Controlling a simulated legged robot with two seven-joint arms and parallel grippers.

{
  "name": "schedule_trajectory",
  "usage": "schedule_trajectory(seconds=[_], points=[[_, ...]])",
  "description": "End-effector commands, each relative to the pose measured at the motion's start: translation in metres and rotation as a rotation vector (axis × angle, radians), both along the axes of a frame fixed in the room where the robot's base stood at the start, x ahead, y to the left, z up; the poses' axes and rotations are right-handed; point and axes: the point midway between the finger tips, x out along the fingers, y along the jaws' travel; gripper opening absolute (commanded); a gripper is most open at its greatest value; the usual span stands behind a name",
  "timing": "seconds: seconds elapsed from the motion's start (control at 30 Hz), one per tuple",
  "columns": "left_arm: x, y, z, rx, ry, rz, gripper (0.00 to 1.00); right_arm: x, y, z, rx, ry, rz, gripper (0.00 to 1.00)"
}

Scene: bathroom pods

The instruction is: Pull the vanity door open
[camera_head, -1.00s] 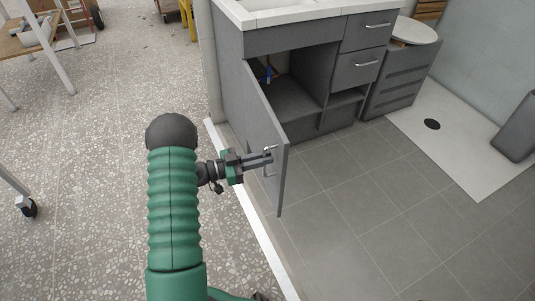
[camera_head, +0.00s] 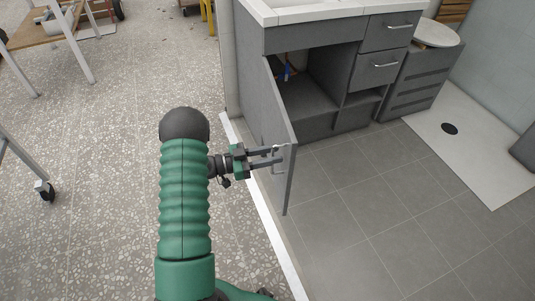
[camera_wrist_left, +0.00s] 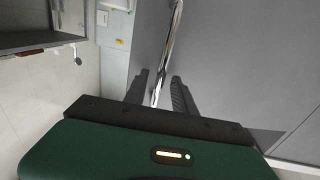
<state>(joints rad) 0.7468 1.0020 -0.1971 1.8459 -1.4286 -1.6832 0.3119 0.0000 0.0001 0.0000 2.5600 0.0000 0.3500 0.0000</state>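The vanity (camera_head: 313,40) is a grey cabinet with a white top at the upper middle of the head view. Its grey door (camera_head: 276,120) stands wide open, swung out toward me, with the dark interior showing. My left gripper (camera_head: 278,156) is at the door's free edge, by the metal handle (camera_head: 284,146). In the left wrist view the handle (camera_wrist_left: 174,38) runs between my two fingertips (camera_wrist_left: 160,88), with gaps visible beside it. The fingers are apart and do not look clamped on it. My right gripper is out of view.
Drawers (camera_head: 379,68) with bar handles sit right of the opening. A toilet-like unit with a round lid (camera_head: 436,33) stands further right, beside a white shower tray (camera_head: 478,150). A white floor strip (camera_head: 262,215) runs below the door. The tiled floor at right is clear.

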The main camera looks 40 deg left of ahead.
Motion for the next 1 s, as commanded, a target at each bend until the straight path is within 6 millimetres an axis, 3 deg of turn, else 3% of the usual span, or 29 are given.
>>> schedule_trajectory(seconds=[0.27, 0.7, 0.83, 1.0], points=[[-0.013, 0.01, 0.001, 0.0, 0.003, 0.002, 0.32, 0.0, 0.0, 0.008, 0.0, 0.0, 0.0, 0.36], [-0.112, 0.08, 0.002, 0.0, 0.001, 0.002, 0.32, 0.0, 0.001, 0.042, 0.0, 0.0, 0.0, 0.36], [-0.13, 0.093, 0.001, -0.001, -0.001, 0.001, 0.32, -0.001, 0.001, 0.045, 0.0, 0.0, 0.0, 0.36], [-0.139, 0.098, 0.0, -0.001, 0.001, -0.001, 0.32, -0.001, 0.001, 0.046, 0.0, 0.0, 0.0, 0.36]])
